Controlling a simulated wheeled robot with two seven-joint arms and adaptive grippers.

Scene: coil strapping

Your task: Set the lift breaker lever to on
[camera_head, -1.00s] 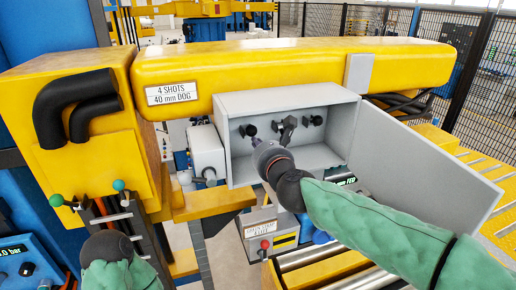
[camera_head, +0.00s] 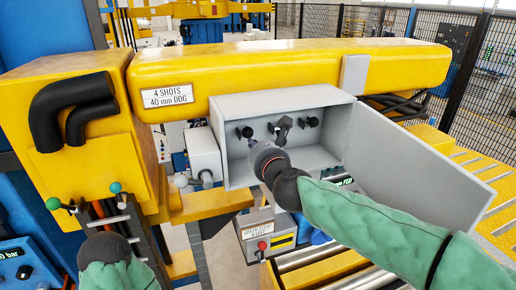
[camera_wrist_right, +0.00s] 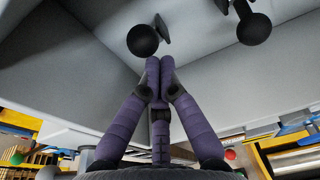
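An open grey box (camera_head: 235,172) holds a row of three dark levers: a left lever (camera_head: 245,131), a middle lever (camera_head: 282,125) on a larger grey mount, and a right lever (camera_head: 311,121). I cannot read which one is the lift breaker lever. My right gripper (camera_head: 254,146) is in front of the box, just below the left lever. In the right wrist view its fingers (camera_wrist_right: 159,66) are together with nothing between them, close to a black ball knob (camera_wrist_right: 142,40); contact is unclear. My left gripper (camera_head: 105,248) is at the lower left, its fingers not clearly visible.
The box's open door (camera_head: 420,165) spreads to the right, beside my right forearm. A yellow beam (camera_head: 290,65) runs above the box. A smaller grey box (camera_head: 203,150) with a knob adjoins it on the left.

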